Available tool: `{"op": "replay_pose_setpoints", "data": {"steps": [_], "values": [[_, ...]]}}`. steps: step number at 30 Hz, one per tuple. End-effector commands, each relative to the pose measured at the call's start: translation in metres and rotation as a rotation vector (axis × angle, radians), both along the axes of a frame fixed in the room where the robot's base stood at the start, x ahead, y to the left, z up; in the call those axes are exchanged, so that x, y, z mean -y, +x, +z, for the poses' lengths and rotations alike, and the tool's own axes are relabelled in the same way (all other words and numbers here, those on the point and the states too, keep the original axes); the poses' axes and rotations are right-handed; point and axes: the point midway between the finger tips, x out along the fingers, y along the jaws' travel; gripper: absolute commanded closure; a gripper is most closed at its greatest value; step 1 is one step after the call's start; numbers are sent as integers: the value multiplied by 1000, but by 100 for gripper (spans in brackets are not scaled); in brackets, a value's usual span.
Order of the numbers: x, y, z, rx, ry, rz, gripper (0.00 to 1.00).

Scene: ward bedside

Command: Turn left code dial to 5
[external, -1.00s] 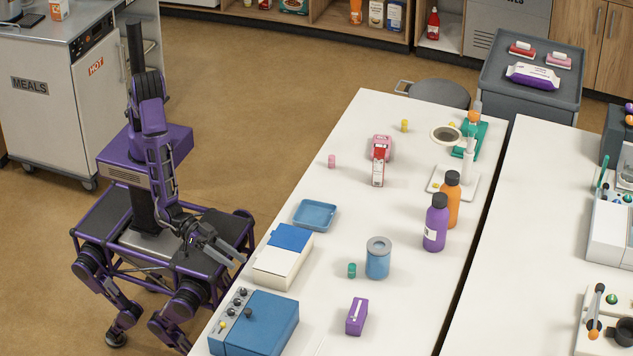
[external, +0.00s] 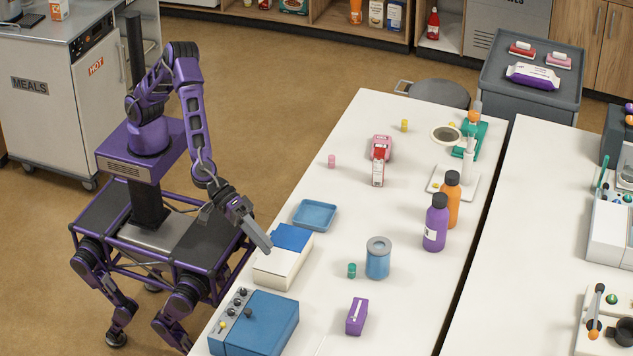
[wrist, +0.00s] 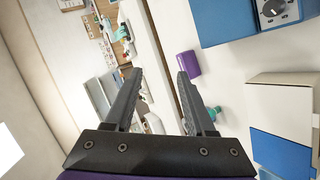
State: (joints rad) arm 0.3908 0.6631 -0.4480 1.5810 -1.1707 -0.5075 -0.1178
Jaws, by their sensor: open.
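The blue box (external: 262,326) with the dials stands at the near left end of the white table. Its left-facing panel bears several small dark knobs (external: 237,300) and a yellow one (external: 221,327). The dial numbers are too small to read, and I cannot tell which knob is the left code dial. In the wrist view the box (wrist: 235,22) is at the top right, with one dial (wrist: 273,8) partly cut off by the frame edge. My gripper (external: 266,247) is open and empty, above the blue-and-white box and apart from the dials.
The blue-and-white box (external: 278,270) lies beside the dial box, with a blue tray (external: 315,214) behind it. A blue canister (external: 378,260), a small teal bottle (external: 352,270) and a purple box (external: 356,318) stand to the right. Table between them is clear.

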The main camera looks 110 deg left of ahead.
Motion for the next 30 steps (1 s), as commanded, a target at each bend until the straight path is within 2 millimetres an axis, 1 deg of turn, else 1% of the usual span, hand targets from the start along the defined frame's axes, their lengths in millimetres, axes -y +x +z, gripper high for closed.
{"op": "replay_pose_setpoints", "data": {"steps": [1,6,11,18,24,30], "values": [[0,5,12,-5,-33,2,45],[3,18,46,-30,-143,0,45],[5,27,75,-43,-229,-7,45],[4,40,121,-56,-357,-22,45],[2,45,147,-58,-426,-33,45],[2,47,159,-59,-457,-41,45]]}}
